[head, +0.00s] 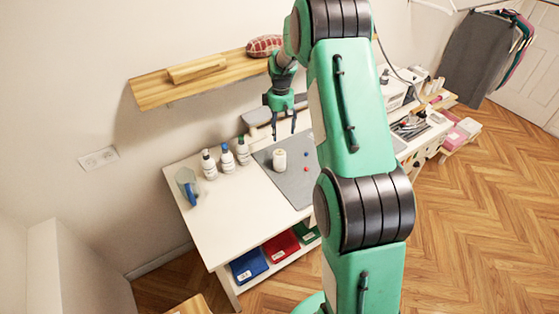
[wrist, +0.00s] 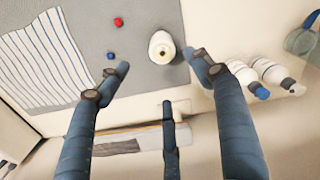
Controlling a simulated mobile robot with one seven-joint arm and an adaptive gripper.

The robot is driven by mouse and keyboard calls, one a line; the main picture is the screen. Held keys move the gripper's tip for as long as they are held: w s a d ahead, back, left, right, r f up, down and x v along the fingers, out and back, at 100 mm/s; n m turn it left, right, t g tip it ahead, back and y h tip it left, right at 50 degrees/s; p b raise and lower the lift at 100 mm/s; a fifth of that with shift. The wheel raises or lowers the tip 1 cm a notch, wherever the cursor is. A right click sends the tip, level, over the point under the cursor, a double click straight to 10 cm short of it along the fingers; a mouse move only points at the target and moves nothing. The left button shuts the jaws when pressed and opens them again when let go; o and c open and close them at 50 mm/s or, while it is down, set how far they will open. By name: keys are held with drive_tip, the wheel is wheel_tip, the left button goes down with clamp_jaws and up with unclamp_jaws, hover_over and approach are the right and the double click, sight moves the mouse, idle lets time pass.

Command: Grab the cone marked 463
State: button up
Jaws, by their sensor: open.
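A white thread cone (head: 279,160) stands upright on the grey mat (head: 293,186) on the table. It also shows in the wrist view (wrist: 161,47), seen from above with a dark hole in its top. No number can be read on it in either view. My gripper (head: 285,132) hangs fingers-down above the table, higher than the cone and apart from it. In the wrist view my gripper (wrist: 156,64) has its fingers spread with nothing between them, and the cone lies just past the fingertips.
A red pin (wrist: 118,21) and a blue pin (wrist: 110,55) lie nearby beside striped cloth (wrist: 42,62). A wooden shelf (head: 150,92) is on the wall. The table's front left is clear.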

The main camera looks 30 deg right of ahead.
drive_tip(key=shift+f, duration=0.15)
hover_over(279, 152)
wheel_tip(279, 152, down, 8)
drive_tip(key=shift+s+f, duration=0.2)
drive_tip(key=shift+s, duration=0.2)
drive_tip(key=shift+d, duration=0.1)
idle(0.3)
drive_tip(key=shift+a+f+p, duration=0.2)
drive_tip(key=shift+f+p, duration=0.1)
drive_tip(key=shift+f, duration=2.25)
clamp_jaws()
drive_tip(key=shift+w+r, duration=0.1)
